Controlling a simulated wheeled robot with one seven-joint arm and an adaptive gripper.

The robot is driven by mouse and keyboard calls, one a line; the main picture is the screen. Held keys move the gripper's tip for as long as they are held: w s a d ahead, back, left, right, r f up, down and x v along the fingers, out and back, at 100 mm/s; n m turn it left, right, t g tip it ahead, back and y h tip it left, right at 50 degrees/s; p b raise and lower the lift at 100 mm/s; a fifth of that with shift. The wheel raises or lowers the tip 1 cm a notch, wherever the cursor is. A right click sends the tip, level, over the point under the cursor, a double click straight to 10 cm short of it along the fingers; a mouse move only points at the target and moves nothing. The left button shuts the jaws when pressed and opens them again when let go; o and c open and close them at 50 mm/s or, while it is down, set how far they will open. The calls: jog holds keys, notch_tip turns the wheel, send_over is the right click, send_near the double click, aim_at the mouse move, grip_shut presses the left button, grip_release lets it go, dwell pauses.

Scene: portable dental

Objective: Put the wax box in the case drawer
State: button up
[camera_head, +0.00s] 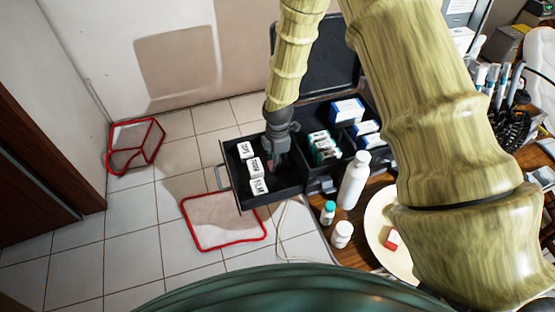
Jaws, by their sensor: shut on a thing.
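The case drawer (231,184) is a black tray pulled out to the left of the dark case. My gripper (277,160) points down into the drawer, to the right of several small white labelled boxes (254,167). It is shut on a small, dark reddish thing that I take to be the wax box (271,166). The fingers hide much of it and its label cannot be read. I cannot tell whether it touches the drawer floor.
The case (327,75) has its lid up and holds more boxes (324,147). A white bottle (353,182) and small jars (342,235) stand in front. A red-and-white box (392,239) lies on a pale round plate (376,222). Red-rimmed objects (224,219) are on the tiled floor.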

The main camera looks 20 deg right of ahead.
jog(key=shift+f, duration=0.15)
jog(key=o, duration=0.9)
jog(key=shift+r+b, duration=1.2)
jog(key=shift+r, duration=5)
